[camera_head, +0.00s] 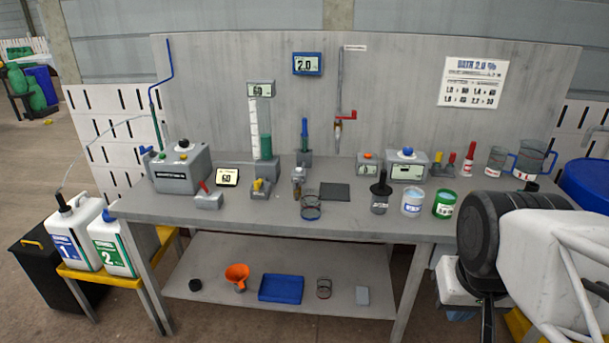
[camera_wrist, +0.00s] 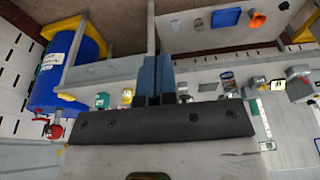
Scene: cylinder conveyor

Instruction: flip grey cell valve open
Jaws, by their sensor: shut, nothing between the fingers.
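Several small lever valves stand on the bench; I cannot tell which one is the grey cell valve. A grey block with a red lever (camera_head: 208,197) sits at the front left. A grey block with a yellow lever (camera_head: 261,188) is right of it. Yellow and red levers (camera_head: 445,165) stand at the right. A red-handled valve (camera_head: 344,117) is on the pipe at the back panel. My gripper (camera_wrist: 154,76) shows in the wrist view with its blue fingers together and nothing between them. It is away from the valves, at the right end of the bench.
The bench holds a control box (camera_head: 181,169), a dark pad (camera_head: 335,192), a blue-white can (camera_head: 412,203), a green can (camera_head: 444,204) and clear jugs (camera_head: 533,160). A blue barrel (camera_wrist: 72,75) is at the right end. White canisters (camera_head: 75,233) stand left.

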